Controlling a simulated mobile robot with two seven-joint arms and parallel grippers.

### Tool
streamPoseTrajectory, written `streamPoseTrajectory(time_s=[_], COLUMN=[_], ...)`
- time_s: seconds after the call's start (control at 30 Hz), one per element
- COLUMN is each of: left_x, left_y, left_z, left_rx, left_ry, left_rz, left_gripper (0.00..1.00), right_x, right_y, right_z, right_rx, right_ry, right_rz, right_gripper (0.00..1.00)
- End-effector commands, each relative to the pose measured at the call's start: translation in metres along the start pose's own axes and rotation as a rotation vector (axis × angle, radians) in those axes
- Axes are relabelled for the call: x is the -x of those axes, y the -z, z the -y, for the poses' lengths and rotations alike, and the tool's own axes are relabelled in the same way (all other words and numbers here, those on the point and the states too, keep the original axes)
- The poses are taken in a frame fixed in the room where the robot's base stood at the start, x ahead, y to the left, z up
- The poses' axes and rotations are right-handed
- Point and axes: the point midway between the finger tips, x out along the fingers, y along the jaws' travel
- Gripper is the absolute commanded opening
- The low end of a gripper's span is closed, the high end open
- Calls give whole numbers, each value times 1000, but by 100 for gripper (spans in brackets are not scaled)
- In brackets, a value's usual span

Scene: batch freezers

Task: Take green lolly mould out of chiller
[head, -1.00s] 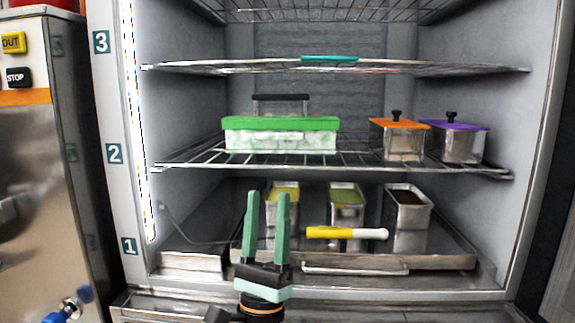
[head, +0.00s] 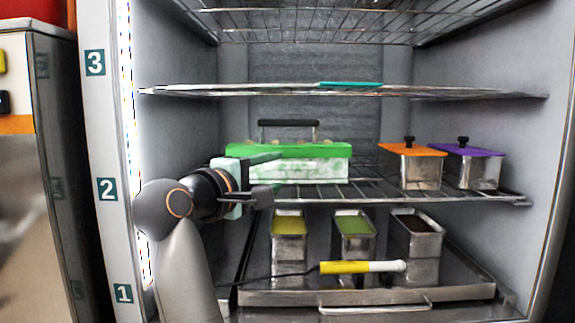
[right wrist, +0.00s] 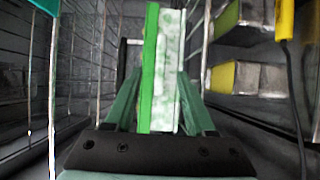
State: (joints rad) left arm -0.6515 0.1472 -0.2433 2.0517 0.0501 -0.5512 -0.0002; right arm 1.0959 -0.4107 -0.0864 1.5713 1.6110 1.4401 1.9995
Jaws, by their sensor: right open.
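The green lolly mould (head: 300,168) sits on the shelf marked 2, a long frosty white block with a green top and a dark handle (head: 288,123) above it. My right gripper (head: 272,172) reaches in from the lower left, in front of the mould's left part, and hides that part. In the right wrist view the mould (right wrist: 158,70) appears turned on its side, between the two green fingers of the open gripper (right wrist: 158,82). I cannot tell whether the fingers touch it. My left gripper is not in view.
Metal tins with orange (head: 412,150) and purple (head: 473,150) lids stand to the right on the same wire shelf. Below are several open tins and a yellow-and-white stick (head: 360,267) with a cable. Another wire shelf (head: 440,92) spans above; the chiller's left wall is close to my arm.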

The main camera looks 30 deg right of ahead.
Motion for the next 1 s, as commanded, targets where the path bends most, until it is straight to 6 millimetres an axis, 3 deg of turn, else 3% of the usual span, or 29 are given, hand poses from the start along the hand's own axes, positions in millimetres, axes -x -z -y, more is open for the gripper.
streamPoseTrajectory(time_s=[0.27,0.53,0.83,1.0], left_x=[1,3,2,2], left_y=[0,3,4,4], left_z=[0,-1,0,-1], left_rx=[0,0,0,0], left_ry=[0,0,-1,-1], left_rz=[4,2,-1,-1], left_gripper=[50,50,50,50], right_x=[-24,-62,-68,-68], right_y=[-2,-6,-5,-5], right_z=[0,1,2,2], right_rx=[1,3,1,1], right_ry=[-4,-4,-3,-3], right_rz=[3,4,1,1], right_gripper=[55,55,55,38])
